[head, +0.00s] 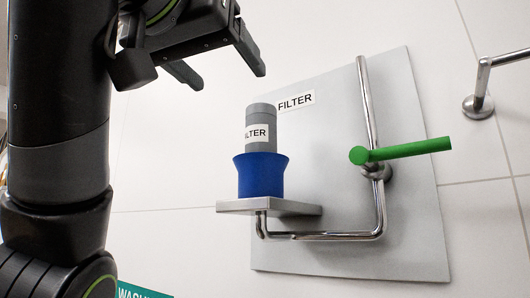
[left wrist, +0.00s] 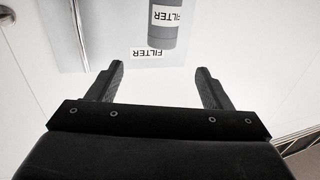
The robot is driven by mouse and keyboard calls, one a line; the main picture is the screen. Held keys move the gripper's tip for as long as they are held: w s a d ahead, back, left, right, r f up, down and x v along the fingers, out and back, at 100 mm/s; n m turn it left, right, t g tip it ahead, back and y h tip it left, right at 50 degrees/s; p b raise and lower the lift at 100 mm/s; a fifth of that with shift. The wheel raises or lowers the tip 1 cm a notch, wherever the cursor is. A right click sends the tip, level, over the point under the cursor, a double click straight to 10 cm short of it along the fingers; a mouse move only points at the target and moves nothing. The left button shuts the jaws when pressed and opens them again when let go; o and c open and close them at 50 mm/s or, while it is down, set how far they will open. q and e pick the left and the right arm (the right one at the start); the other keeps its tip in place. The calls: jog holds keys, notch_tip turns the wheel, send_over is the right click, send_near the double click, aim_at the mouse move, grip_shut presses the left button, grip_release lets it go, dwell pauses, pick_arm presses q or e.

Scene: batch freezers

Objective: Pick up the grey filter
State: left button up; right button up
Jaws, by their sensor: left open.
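The grey filter (head: 261,140) is an upright grey cylinder with a white FILTER label. Its lower end sits inside a blue flared holder (head: 260,177) on a small grey shelf. In the left wrist view the filter (left wrist: 163,35) shows upside down at the top, beyond the fingertips and between their lines. My left gripper (head: 222,78) is open and empty. In the head view it appears above and to the left of the filter, apart from it. It also shows in the left wrist view (left wrist: 158,75) with its fingers spread wide. My right gripper is not in view.
A grey wall panel (head: 340,100) with a FILTER label stands behind the holder. A bent chrome pipe (head: 371,120) with a green lever (head: 405,150) runs right of the filter. Another chrome pipe (head: 483,85) is at the far right. White tiled wall surrounds these.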

aim_at(256, 108)
pick_arm(q)
jog(key=p+x, duration=0.7)
jog(key=x, duration=0.4)
jog(key=shift+w+r+p, duration=0.1)
jog(key=shift+p, duration=0.3)
jog(key=shift+w+d, duration=0.1)
jog(key=shift+w, duration=0.35)
jog(key=shift+w+d+p, duration=0.15)
jog(key=shift+w+p, duration=0.3)
jog(key=shift+p, duration=0.3)
jog(key=p+x, duration=0.2)
jog(key=x, duration=0.1)
jog(key=shift+w, duration=0.1)
jog(key=shift+w+d+p, duration=0.15)
jog(key=shift+w+p, duration=0.2)
jog(key=shift+w, duration=0.2)
jog(key=shift+s, duration=0.1)
jog(key=shift+c, duration=0.3)
grip_shut()
